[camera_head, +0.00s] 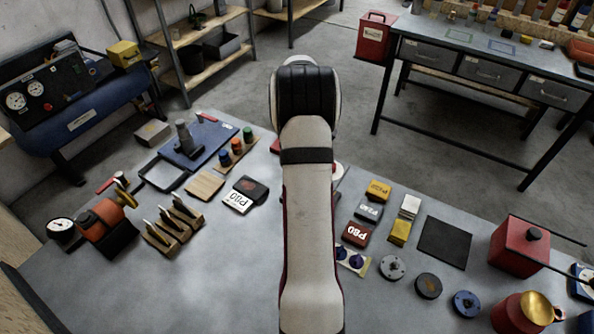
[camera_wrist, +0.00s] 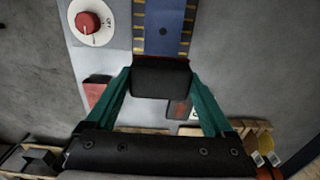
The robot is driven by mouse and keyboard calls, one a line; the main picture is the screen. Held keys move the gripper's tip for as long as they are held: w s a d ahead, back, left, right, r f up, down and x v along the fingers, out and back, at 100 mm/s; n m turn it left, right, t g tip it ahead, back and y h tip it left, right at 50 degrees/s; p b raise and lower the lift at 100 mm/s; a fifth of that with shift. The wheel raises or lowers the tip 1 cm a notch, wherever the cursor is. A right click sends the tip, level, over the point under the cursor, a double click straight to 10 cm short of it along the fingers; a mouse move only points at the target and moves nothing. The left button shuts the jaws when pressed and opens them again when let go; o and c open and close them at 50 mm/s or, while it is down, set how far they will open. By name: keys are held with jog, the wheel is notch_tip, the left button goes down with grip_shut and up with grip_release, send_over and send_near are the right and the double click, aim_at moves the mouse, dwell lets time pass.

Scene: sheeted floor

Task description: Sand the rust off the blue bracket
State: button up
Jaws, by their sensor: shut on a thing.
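My gripper (camera_wrist: 160,88) shows in the wrist view, its two green fingers shut on a black block (camera_wrist: 160,78). The underside of the block is hidden. Just beyond it is a blue flat piece (camera_wrist: 163,22) with a dark round spot and yellow ticked strips along both sides. It may be the blue bracket, but I cannot tell for sure; no rust can be made out. Whether the block touches it is unclear. In the head view my arm covers the middle of the table and hides my gripper.
A red knob (camera_wrist: 88,22) marked OFF lies left of the blue piece. The grey table (camera_head: 180,290) carries a P80 block (camera_head: 245,195), a brown P80 block (camera_head: 357,233), a dark square pad (camera_head: 444,242), several round discs and a red can (camera_head: 519,246). The front left is clear.

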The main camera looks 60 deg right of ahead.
jog(key=shift+r, duration=1.85)
jog(key=shift+w+a+r, duration=0.15)
jog(key=shift+w+a, duration=0.1)
jog(key=shift+w, duration=0.05)
jog(key=w+a+r, duration=0.4)
jog(key=w+a, duration=0.1)
jog(key=a, duration=0.3)
jog(key=w+a+r, duration=0.4)
jog(key=w+a, duration=0.1)
jog(key=a, duration=0.3)
jog(key=s+a+r, duration=0.1)
jog(key=a+r, duration=0.2)
jog(key=a, duration=0.8)
jog(key=a+r, duration=0.4)
jog(key=a, duration=0.8)
jog(key=shift+s+r, duration=0.15)
jog(key=shift+s, duration=0.2)
